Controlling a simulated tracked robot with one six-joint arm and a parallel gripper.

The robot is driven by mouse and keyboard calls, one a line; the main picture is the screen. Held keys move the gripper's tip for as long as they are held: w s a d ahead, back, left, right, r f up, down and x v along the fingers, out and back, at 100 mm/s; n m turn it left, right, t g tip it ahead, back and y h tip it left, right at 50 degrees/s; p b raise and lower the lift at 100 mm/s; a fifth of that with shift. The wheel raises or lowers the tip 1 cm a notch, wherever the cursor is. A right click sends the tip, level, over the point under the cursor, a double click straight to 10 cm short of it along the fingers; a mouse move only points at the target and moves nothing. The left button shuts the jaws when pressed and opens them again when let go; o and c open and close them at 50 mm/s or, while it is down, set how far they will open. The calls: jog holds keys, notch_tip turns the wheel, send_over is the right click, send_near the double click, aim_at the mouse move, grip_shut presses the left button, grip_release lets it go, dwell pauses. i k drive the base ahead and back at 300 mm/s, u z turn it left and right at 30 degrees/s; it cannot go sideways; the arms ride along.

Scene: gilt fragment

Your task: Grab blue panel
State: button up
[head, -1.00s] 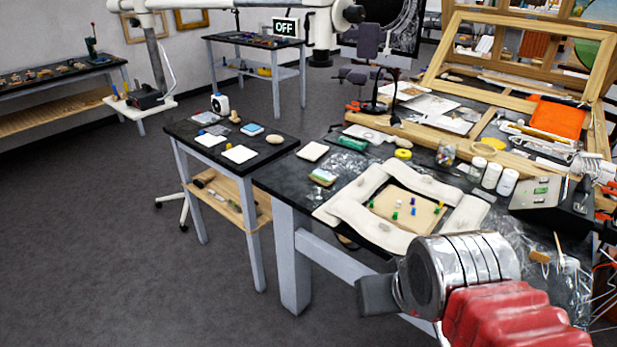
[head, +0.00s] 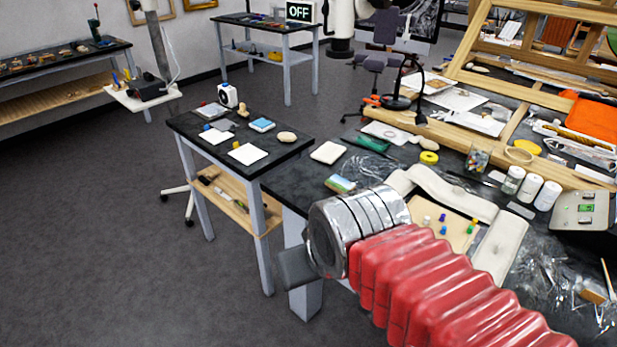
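A small flat panel with a light blue top (head: 262,125) lies on the black top of the small side table, near its back right part. It lies behind a white square pad (head: 248,153) and is clear of my arm. My gripper (head: 297,267) shows as a dark grey block at the end of the silver and red arm. It is low in front of the small table, well apart from the blue panel. Its fingers cannot be made out, so its opening is unclear.
The small table (head: 187,124) also bears another white pad, a tan stone (head: 287,137) and a white device (head: 228,95). The large cluttered workbench (head: 285,187) stands to its right, partly behind my arm. Open grey floor (head: 90,220) lies to the left.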

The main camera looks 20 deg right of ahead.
aim_at(337, 183)
jog(key=u, duration=0.1)
jog(key=i, duration=1.25)
jog(key=z, duration=0.2)
